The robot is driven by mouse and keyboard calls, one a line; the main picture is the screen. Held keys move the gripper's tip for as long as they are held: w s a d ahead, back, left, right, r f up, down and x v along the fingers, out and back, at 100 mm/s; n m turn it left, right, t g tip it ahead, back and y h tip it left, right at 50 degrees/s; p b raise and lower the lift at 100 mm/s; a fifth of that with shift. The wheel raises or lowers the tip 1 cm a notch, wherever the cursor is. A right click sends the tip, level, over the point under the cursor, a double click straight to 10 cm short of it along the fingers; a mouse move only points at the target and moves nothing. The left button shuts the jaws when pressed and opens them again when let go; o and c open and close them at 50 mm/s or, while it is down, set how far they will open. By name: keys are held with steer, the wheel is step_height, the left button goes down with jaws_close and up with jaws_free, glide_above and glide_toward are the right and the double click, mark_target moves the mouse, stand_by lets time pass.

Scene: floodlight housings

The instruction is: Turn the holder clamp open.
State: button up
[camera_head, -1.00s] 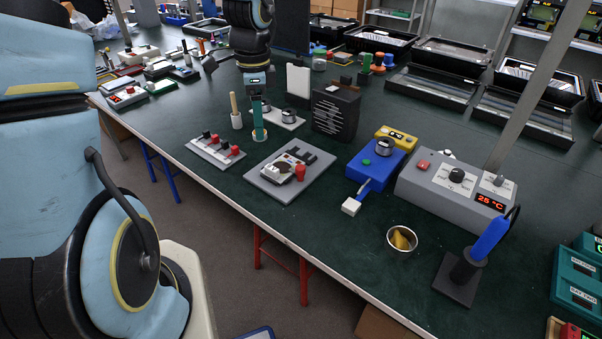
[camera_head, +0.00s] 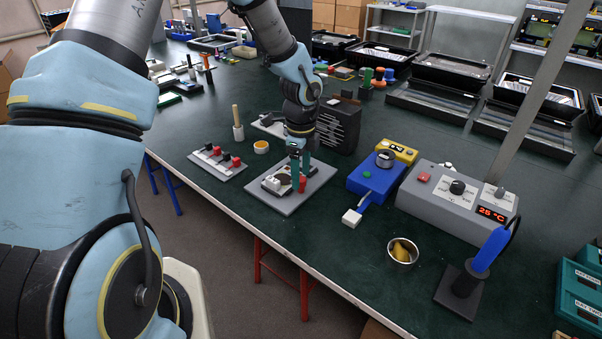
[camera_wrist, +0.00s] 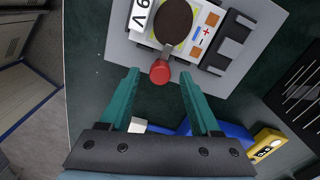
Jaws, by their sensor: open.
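In the wrist view the plate (camera_wrist: 262,25) fills the upper part. The red clamp knob (camera_wrist: 160,72) points toward my gripper, and it also shows in the head view (camera_head: 302,184). My gripper (camera_wrist: 160,74) is open, with its green fingers on either side of the red knob and a gap on both sides. In the head view my gripper (camera_head: 300,168) is over the holder, partly hiding it.
A board with red and black knobs (camera_head: 217,162) lies left of the holder. A blue device (camera_head: 375,174) with a white-ended lever stands right of it, beside a grey temperature station (camera_head: 457,195). A black speaker box (camera_head: 339,124) stands behind. A metal bowl (camera_head: 402,251) is nearer the front.

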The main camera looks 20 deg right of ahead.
steer(key=shift+f, duration=0.35)
steer(key=shift+c, duration=0.4)
jaws_close()
